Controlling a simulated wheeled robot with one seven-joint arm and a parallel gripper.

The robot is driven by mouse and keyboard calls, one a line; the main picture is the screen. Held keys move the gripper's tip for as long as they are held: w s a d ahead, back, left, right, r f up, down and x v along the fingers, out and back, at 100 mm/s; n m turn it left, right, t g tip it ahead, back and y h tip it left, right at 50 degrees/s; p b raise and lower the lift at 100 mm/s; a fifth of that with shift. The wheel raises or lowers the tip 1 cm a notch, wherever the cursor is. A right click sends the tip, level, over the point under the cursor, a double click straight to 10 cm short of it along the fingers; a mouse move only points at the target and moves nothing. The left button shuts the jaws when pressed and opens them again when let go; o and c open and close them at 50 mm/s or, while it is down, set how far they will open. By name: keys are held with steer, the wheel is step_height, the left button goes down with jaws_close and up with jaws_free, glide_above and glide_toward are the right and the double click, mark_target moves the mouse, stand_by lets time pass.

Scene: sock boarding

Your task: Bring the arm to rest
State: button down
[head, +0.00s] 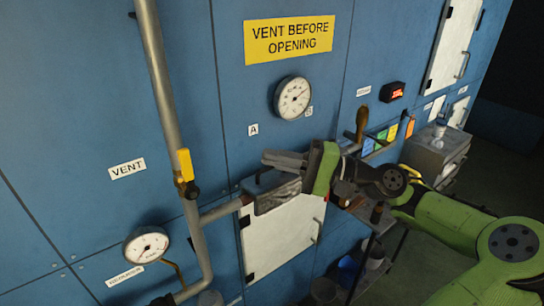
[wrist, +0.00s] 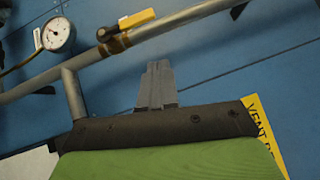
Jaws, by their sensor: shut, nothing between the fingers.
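My gripper (head: 268,157) is in the middle of the head view, in front of the blue panel (head: 80,60) and above a white door (head: 285,240). Its grey fingers are together with nothing between them. They point left in the head view, towards the vertical pipe. The wrist view shows the same shut fingers (wrist: 157,68) in front of the blue panel. My green arm reaches in from the lower right of the head view, bent at the elbow. The gripper hides part of the panel and the door's top edge.
A pipe (head: 166,90) with a yellow valve handle (head: 185,165) stands left of the gripper. Gauges (head: 293,98) (head: 146,246) are on the panel. A brown-knobbed lever (head: 361,120) and grey cabinet (head: 436,152) are to the right. Buckets (head: 326,291) stand below.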

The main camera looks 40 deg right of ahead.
steer(key=w+a+f+n+g+h+b, duration=0.1)
steer(key=a+f+n+g+h+b, duration=0.15)
steer(key=a+f+g, duration=0.5)
steer(key=w+a+f+n+g+h+b, duration=0.1)
steer(key=a+f+n+g+h, duration=0.2)
steer(key=a+f, duration=0.8)
steer(key=s+d+f+n+t+h+b, duration=0.1)
steer(key=s+h, duration=0.3)
steer(key=s, duration=0.4)
steer(key=s+d+f+n+t+h+b, duration=0.1)
steer(key=s+d+n+h+b, duration=0.3)
steer(key=s, duration=0.5)
steer(key=shift+s+d+f+h, duration=0.2)
steer(key=shift+d+f+h, duration=0.15)
steer(key=shift+f, duration=0.1)
